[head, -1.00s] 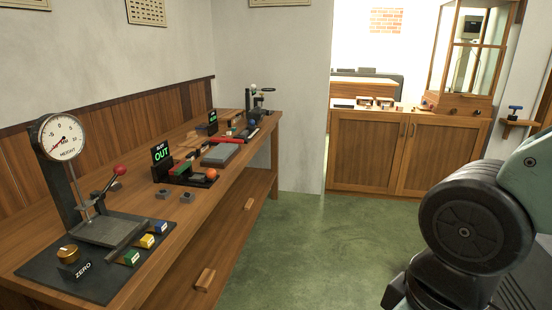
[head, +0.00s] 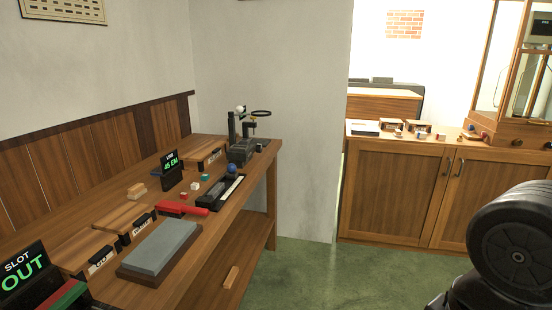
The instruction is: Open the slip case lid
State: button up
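I cannot tell for sure which thing is the slip case. Several low wooden boxes with dark label holders stand on the long bench: a near one (head: 90,254), one just beyond it (head: 130,217) and one farther back (head: 205,158). Their labels are too small to read, and their tops look closed. My gripper is out of the picture; only a dark round part of my arm shows at the lower right, well away from the bench.
The wooden bench (head: 205,238) runs along the left wall. It holds a grey whetstone (head: 160,247), a red-handled tool (head: 182,208), a "SLOT OUT" display (head: 24,272) and a green-lit display (head: 170,170). A cabinet (head: 395,195) stands right, beyond open green floor (head: 340,270).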

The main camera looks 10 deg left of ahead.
aim_at(200, 153)
jog(key=i, duration=1.8)
jog(key=i+u, duration=0.35)
jog(key=i+l+u, duration=0.15)
jog(key=i+u, duration=0.25)
jog(key=i, duration=0.15)
jog(key=i+j+u, duration=0.2)
jog(key=i+u, duration=0.3)
jog(key=i+j+u, duration=0.1)
jog(key=i+u, duration=0.2)
jog(key=u, duration=0.15)
